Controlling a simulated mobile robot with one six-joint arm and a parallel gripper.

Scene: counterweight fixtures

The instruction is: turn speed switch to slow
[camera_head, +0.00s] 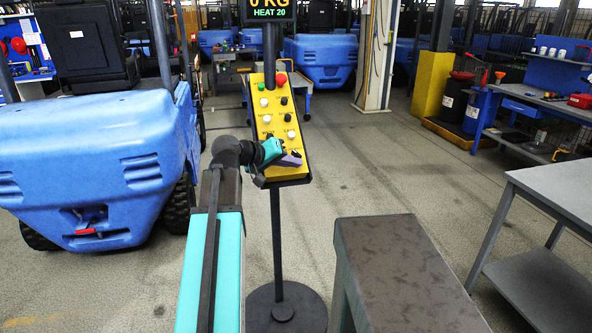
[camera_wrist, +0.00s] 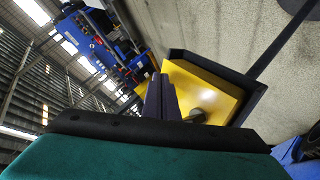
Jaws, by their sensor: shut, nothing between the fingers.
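A yellow control panel (camera_head: 275,109) with a black rim stands on a post in the head view. It carries several white and black knobs, a green button (camera_head: 261,86) and a red button (camera_head: 281,78). Their labels are too small to read, so I cannot tell which is the speed switch. My gripper (camera_head: 293,158) is over the lower part of the panel, its purple fingers shut and empty. In the wrist view the fingers (camera_wrist: 161,98) point at the yellow panel face (camera_wrist: 205,85). A grey knob (camera_wrist: 197,115) sits just right of them, partly hidden; contact cannot be told.
A blue vehicle (camera_head: 95,150) stands close on the left. A dark-topped bench (camera_head: 405,265) is at front right, with a grey table (camera_head: 555,190) beyond. Open floor lies behind the panel.

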